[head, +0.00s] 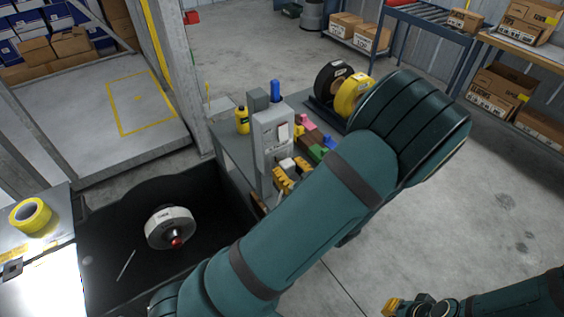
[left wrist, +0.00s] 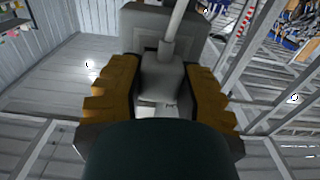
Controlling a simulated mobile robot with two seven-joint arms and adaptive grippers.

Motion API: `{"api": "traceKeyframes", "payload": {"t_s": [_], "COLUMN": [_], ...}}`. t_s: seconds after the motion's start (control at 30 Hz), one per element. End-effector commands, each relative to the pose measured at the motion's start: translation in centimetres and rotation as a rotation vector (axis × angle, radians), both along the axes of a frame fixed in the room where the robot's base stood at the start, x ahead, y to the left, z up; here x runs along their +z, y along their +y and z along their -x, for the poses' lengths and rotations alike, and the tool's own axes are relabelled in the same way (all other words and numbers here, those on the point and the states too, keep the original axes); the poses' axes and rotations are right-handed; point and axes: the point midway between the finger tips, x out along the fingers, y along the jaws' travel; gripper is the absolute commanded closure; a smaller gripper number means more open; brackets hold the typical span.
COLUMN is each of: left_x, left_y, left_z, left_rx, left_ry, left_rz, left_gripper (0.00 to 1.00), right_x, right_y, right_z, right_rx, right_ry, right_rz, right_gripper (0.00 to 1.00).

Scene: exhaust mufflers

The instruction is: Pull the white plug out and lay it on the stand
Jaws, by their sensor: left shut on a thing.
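The white plug (head: 287,164) shows as a small pale piece at the front of a grey upright unit (head: 268,142) in the head view. My left gripper (head: 290,177), with orange-yellow finger pads, is shut on it; my large left arm hides much around it. In the left wrist view, the pads of my left gripper (left wrist: 160,98) stand either side of a grey-white body. I cannot tell whether the plug is still seated. The unit is on a grey bench (head: 228,143); I cannot make out a separate stand. My right gripper (head: 393,307) is low at the right, apart from everything.
Coloured blocks (head: 318,152) and a yellow bottle (head: 242,120) are on the bench. Black and yellow reels (head: 352,95) stand behind. A dark bin (head: 105,230) holding a white round part (head: 170,228) is at the left.

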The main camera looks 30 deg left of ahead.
Motion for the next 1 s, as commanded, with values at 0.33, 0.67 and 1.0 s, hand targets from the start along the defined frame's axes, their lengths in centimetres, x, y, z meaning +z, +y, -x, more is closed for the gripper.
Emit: {"api": "traceKeyframes", "payload": {"t_s": [0.33,0.67,1.0], "left_x": [0.0,0.0,0.0], "left_y": [-1.2,-2.3,-3.4], "left_z": [0.5,0.9,1.4], "left_rx": [-0.001,-0.001,0.0], "left_ry": [0.0,0.0,0.0], "left_rz": [0.0,-0.001,0.0], "left_gripper": [1.0,1.0,1.0], "right_x": [0.2,0.4,0.6], "right_y": [0.0,0.0,0.0], "right_z": [0.0,0.0,0.0], "right_rx": [0.0,0.0,0.0], "right_ry": [0.0,0.0,0.0], "right_rz": [0.0,0.0,0.0], "right_gripper": [1.0,1.0,1.0]}}
